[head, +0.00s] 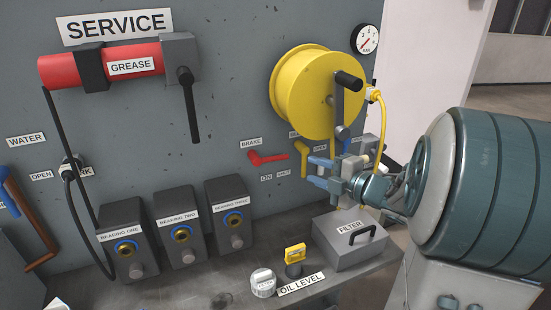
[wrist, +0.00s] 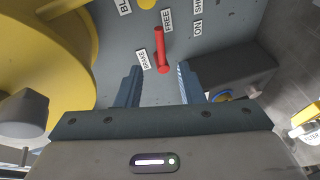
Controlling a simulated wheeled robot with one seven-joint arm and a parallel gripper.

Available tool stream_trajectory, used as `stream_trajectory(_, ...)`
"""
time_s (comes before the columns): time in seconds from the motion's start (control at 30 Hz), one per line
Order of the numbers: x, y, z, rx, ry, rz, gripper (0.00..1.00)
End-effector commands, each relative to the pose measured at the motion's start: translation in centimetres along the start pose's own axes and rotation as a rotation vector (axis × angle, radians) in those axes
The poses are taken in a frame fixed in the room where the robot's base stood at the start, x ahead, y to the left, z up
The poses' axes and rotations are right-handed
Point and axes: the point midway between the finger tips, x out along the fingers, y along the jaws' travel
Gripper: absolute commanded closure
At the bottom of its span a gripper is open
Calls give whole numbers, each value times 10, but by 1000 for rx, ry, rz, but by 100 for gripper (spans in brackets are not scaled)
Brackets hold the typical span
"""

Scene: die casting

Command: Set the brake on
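The brake lever is a red handle (head: 267,158) on the grey wall panel, beside its BRAKE label (head: 251,143). In the head view it lies about level, its free end to the right; the ON label (head: 266,178) is below it. In the wrist view the red lever (wrist: 160,50) points up toward the FREE label (wrist: 167,20), with the ON label (wrist: 197,29) off to the right. My gripper (wrist: 158,82) is open and empty, the lever ahead of its fingers and apart from them. In the head view my gripper (head: 317,173) is right of the lever.
A yellow reel (head: 304,93) with a crank stands above my gripper. A yellow lever (head: 302,158) is close to the right of the brake lever. The bearing three box (head: 228,205) and a grey filter box (head: 345,248) stand below on the bench.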

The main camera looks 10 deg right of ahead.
Motion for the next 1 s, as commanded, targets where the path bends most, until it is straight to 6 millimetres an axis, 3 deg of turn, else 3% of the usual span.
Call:
stream_trajectory(0.23,12,-1,-6,-18,49,7,65)
stream_trajectory(0.7,106,0,-10,-15,48,6,65)
stream_trajectory(1.0,134,-1,-11,-16,44,6,65)
